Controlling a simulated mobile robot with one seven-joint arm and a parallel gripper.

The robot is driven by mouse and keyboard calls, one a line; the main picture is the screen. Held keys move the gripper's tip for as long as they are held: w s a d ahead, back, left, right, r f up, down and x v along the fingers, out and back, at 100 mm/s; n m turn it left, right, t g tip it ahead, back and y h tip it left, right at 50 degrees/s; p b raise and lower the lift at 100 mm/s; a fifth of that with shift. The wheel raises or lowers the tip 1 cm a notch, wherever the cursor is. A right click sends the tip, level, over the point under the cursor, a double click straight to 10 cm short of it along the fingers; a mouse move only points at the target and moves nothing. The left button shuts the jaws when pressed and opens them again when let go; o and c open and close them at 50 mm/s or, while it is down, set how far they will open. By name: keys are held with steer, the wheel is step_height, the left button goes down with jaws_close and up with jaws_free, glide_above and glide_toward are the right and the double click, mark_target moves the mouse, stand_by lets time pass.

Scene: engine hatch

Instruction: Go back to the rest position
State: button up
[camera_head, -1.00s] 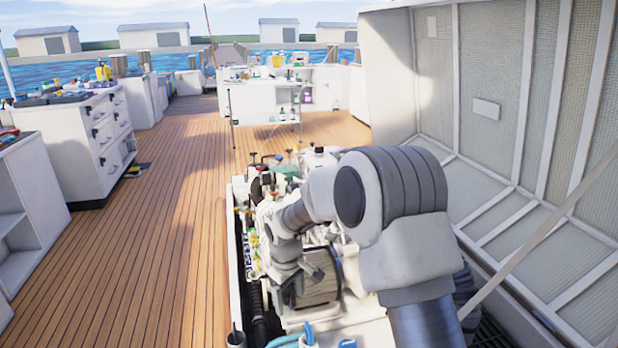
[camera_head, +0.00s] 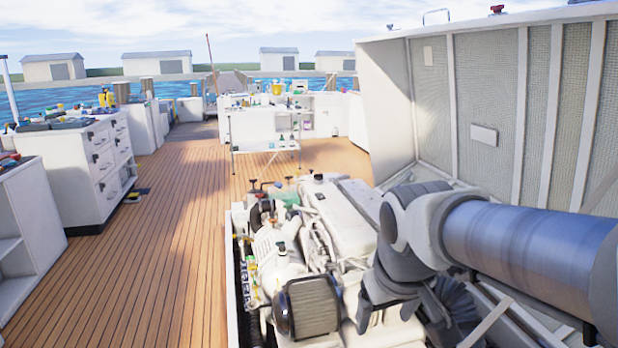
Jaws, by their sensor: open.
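My arm reaches in from the right edge and bends down over the right side of the white engine (camera_head: 345,225) in the open hatch. My gripper (camera_head: 392,312) points downward at its end, over the engine's near right part. It is open, and I see nothing held in it. The fingertips are partly lost against the engine parts behind them, so I cannot tell how far above these they are.
The raised hatch lid (camera_head: 490,110) with ribbed lining stands close on the right. A support strut (camera_head: 490,320) slants beside my arm. White drawer cabinets (camera_head: 85,170) and a workbench (camera_head: 270,125) stand farther off.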

steer(key=s+d+m+t, duration=0.1)
steer(key=s+d+m, duration=0.2)
steer(key=s, duration=0.7)
step_height(320, 180, up, 23)
steer(key=p, duration=2.2)
steer(key=shift+p, duration=0.35)
steer(key=shift+a, duration=0.2)
